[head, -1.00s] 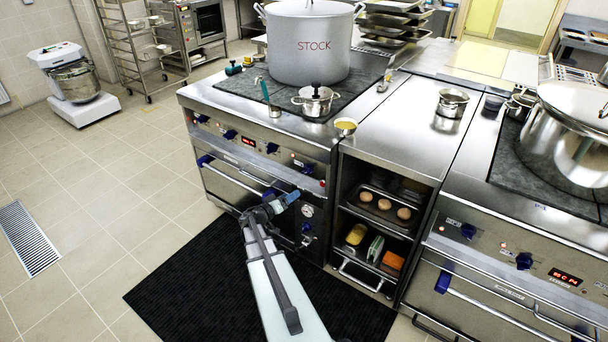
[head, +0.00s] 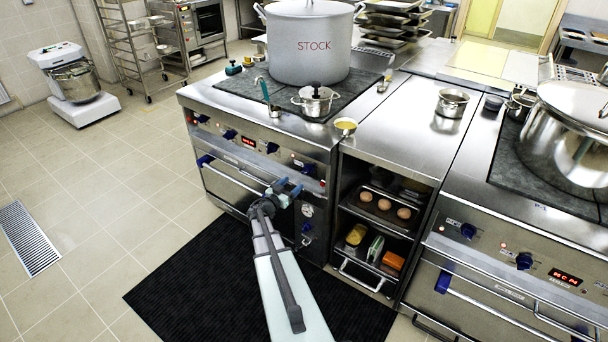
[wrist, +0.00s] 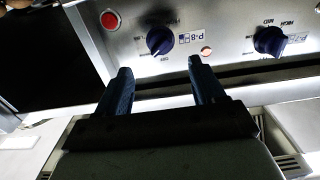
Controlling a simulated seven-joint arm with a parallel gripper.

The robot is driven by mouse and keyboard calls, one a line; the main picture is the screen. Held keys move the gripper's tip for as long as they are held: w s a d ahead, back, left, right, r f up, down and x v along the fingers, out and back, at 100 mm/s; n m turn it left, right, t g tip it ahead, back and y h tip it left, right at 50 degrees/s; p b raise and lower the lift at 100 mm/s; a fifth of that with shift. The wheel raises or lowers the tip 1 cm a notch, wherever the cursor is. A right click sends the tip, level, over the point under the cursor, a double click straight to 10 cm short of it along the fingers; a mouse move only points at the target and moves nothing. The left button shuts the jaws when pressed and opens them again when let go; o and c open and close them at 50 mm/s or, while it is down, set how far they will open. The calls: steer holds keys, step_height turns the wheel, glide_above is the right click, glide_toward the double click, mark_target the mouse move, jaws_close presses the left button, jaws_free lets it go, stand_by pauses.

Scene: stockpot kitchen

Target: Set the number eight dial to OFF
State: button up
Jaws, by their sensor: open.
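The number eight dial (wrist: 160,41) is a dark blue knob beside an upside-down P-8 label in the wrist view. A white mark on it slants toward the lower edge, where small lettering sits; its exact setting is hard to read. In the head view the dial (head: 298,164) is on the left stove's front panel, toward its right end. My gripper (wrist: 160,66) is open and empty, its two blue fingers apart, with the dial ahead of the gap and not touched. In the head view my gripper (head: 285,187) is just below and in front of that panel.
A red button (wrist: 110,19) is left of the dial in the wrist view. A P-7 dial (wrist: 268,41) is to the right, with a small indicator light (wrist: 206,51) between. A stock pot (head: 310,45) and small lidded pan (head: 316,100) stand on the stove.

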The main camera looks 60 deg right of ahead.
mark_target(304, 173)
steer(key=d, duration=0.9)
steer(key=shift+d, duration=0.2)
steer(key=c, duration=1.1)
steer(key=shift+o, duration=0.2)
steer(key=n, duration=0.5)
steer(key=shift+n, duration=0.4)
steer(key=n, duration=0.4)
steer(key=shift+s+n, duration=0.1)
steer(key=shift+n, duration=0.6)
